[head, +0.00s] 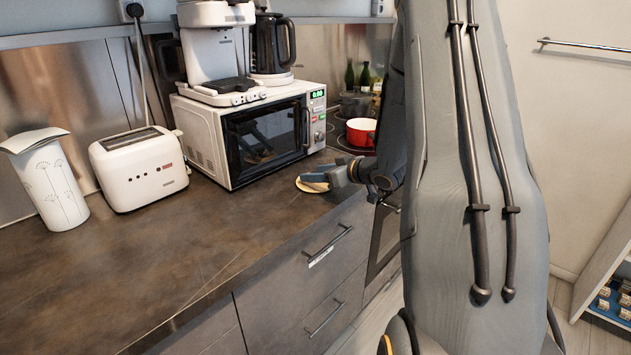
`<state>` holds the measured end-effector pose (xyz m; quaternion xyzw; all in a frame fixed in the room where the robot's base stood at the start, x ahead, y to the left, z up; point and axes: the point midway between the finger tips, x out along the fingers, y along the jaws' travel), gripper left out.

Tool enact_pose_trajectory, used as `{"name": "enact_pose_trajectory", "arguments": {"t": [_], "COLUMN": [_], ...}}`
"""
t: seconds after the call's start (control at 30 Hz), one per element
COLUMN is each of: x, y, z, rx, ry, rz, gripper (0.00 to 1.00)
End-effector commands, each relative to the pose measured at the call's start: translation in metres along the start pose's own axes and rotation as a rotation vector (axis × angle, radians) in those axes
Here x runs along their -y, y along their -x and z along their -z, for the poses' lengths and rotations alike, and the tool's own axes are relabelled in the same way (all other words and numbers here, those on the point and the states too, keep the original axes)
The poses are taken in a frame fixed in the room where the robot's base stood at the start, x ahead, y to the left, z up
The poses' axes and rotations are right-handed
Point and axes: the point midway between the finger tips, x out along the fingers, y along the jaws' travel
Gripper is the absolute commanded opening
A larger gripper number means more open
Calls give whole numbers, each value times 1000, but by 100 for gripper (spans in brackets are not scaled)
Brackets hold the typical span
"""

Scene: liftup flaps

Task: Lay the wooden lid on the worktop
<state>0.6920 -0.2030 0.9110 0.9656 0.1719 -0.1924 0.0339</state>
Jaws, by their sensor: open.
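The wooden lid (311,186) is a small, pale round disc on the dark worktop (170,262), in front of the microwave and near the worktop's front edge. It looks flat or nearly flat, and I cannot tell whether all of it touches the surface. My gripper (328,178) reaches in from the right, low over the worktop. Its jaws are open, right beside the lid and covering part of its right side. I cannot tell whether a finger touches the lid.
A white microwave (205,142) carries a coffee maker (213,50). A white toaster (140,180) and a white patterned canister (58,187) stand to the left. A red pot (361,132) sits on the hob behind my gripper. The front-left worktop is clear. Drawers with bar handles (328,243) lie below.

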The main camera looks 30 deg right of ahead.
Motion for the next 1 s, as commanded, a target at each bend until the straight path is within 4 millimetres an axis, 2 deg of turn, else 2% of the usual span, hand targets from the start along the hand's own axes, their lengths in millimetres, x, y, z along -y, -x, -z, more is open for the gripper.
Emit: {"name": "enact_pose_trajectory", "arguments": {"t": [0.1, 0.3, 0.37, 0.6, 0.87, 1.0], "x": [0, 0, 0, 0, 0, 0], "y": [-7, -7, -7, -7, -6, 0], "z": [0, 0, 0, 0, 3, 18], "rx": [0, 0, 0, -1, -1, -4], "ry": [2, 1, 1, 1, 2, 4], "rz": [1, 0, 0, 0, -1, -2], "gripper": [48, 48, 39, 0, 0, 0]}}
